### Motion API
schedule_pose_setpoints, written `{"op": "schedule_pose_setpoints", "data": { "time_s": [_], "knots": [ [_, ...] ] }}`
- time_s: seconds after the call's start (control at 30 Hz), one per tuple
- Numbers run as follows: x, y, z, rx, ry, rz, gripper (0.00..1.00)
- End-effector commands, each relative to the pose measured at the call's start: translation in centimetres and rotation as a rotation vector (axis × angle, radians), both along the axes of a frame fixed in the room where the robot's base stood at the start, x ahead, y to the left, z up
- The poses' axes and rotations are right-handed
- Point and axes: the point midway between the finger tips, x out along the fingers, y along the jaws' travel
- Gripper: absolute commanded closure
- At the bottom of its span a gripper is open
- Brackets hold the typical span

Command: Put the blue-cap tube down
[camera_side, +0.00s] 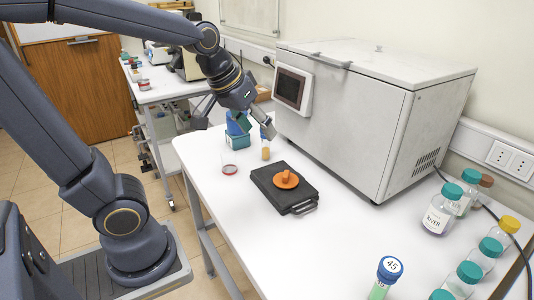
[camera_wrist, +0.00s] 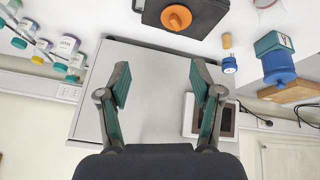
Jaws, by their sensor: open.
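A tube with yellow contents (camera_side: 265,153) stands upright on the white table between the black plate and the teal box. In the wrist view its blue cap (camera_wrist: 229,65) shows at upper right; in the side view a finger hides its top. A second blue-cap tube, marked 45 (camera_side: 388,268), with green contents, is in the front foreground; its lower part is cut off. My gripper (camera_side: 236,128) is open above the table's far left end. In the wrist view the space between its fingers (camera_wrist: 160,77) is empty, and the yellow tube lies outside them, to the right.
A black plate (camera_side: 308,193) with an orange knob (camera_side: 287,179) lies mid-table. A large grey machine (camera_side: 348,120) stands behind it. A teal box (camera_side: 238,142) and a red-rimmed dish (camera_side: 230,170) are at left. Several capped bottles (camera_side: 438,216) line the right.

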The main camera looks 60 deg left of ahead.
Motion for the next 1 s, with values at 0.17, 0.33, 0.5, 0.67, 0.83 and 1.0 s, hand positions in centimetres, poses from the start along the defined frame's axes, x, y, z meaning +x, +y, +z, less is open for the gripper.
{"op": "schedule_pose_setpoints", "data": {
  "time_s": [0.17, 0.33, 0.5, 0.67, 0.83, 1.0],
  "knots": [
    [-6.6, -4.5, 0.3, 0.079, -0.008, -0.206, 0.35],
    [-8.9, -5.7, -0.2, 0.126, 0.0, -0.276, 0.35],
    [-9.0, -5.7, -0.3, 0.129, 0.001, -0.28, 0.35],
    [-9.0, -5.7, -0.2, 0.129, 0.0, -0.279, 0.35],
    [-9.0, -5.7, -0.2, 0.128, 0.0, -0.278, 0.35],
    [-9.0, -5.7, -0.2, 0.128, 0.0, -0.278, 0.35]
  ]
}}
